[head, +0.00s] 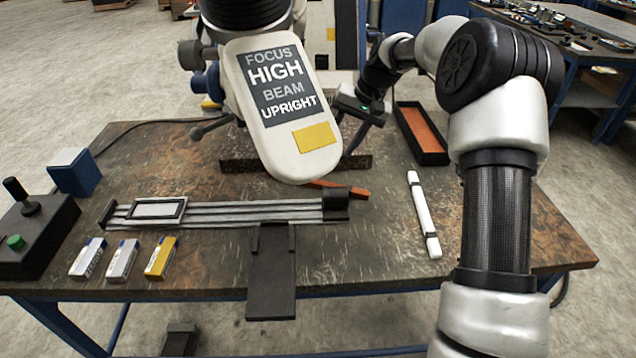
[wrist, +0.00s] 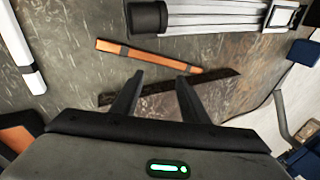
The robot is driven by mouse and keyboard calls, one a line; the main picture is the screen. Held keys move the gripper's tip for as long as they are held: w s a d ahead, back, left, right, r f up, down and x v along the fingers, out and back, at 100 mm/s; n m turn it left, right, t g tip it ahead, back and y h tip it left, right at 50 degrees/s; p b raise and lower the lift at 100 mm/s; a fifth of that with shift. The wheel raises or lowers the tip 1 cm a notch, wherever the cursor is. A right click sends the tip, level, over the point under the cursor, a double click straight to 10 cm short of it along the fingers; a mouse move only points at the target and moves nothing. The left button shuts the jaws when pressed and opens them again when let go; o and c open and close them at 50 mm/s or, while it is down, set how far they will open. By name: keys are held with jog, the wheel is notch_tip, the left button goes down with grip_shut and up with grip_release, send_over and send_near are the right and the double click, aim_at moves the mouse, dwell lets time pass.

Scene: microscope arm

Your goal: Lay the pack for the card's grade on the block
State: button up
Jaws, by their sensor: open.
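The card (head: 280,95) on the large white arm reads FOCUS HIGH, BEAM UPRIGHT, with a yellow patch below the words. Three small packs lie in a row at the table's front left: a white one (head: 88,258), a grey one (head: 122,261) and a yellow one (head: 160,259), each with a blue end. In the head view the white arm partly hides my gripper (head: 352,132).
A railed slide (head: 230,213) with a framed plate lies across the table, a dark plate (head: 271,275) before it. A white rod (head: 424,215) and an orange-lined tray (head: 436,155) are at the right. A control box (head: 30,235) sits left. The front right is clear.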

jog(key=r+m, duration=0.1)
jog(key=m, duration=0.6)
jog(key=m+b, duration=0.3)
jog(key=m, duration=1)
send_over(318, 181)
jog(key=s+d, duration=0.1)
jog(key=d, duration=0.1)
notch_tip(318, 181, down, 9)
jog(key=shift+s+d+f, duration=0.1)
jog(key=shift+s, duration=0.05)
jog(key=b+x, duration=0.1)
jog(key=x, duration=0.3)
jog(key=shift+d+f, duration=0.1)
jog(key=shift+f, duration=0.25)
jog(key=shift+w+a+f, duration=0.2)
jog(key=shift+w+f, duration=0.05)
jog(key=shift+f, duration=0.1)
jog(key=shift+c, duration=0.5)
jog(key=shift+r, duration=0.1)
grip_shut()
